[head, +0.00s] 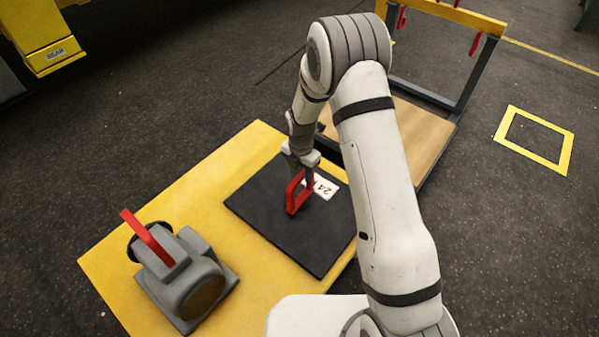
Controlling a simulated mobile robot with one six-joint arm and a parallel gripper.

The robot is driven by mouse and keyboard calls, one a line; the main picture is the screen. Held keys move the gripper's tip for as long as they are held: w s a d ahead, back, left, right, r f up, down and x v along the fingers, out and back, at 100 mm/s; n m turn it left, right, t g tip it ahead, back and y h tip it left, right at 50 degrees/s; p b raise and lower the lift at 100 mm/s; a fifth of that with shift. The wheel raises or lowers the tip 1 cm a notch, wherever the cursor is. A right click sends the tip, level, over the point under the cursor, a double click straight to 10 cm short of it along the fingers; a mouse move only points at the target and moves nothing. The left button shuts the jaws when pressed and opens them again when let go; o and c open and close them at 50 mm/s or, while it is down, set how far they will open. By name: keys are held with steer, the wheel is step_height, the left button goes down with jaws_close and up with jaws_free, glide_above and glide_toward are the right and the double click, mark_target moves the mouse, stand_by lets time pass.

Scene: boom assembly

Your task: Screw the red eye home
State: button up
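A red loop-shaped piece (292,198), which looks like the red eye, stands on the black plate (262,203) in the head view. My gripper (302,161) points down right at the top of this red piece. Its pale finger parts overlap the upper end of the red piece, so I cannot tell whether they grip it or only stand around it. Any thread or hole under the red piece is hidden. A white label marked 24 (325,187) lies on the plate just to its right.
The black plate lies on a yellow board (215,178). A grey clamp-like unit (190,280) with a red lever (147,238) stands at lower left. A rack with a yellow top bar (455,14) and hanging red pieces (475,44) stands behind.

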steer(key=shift+f, duration=0.3)
jaws_close()
steer(key=shift+a, duration=0.15)
stand_by(0.3)
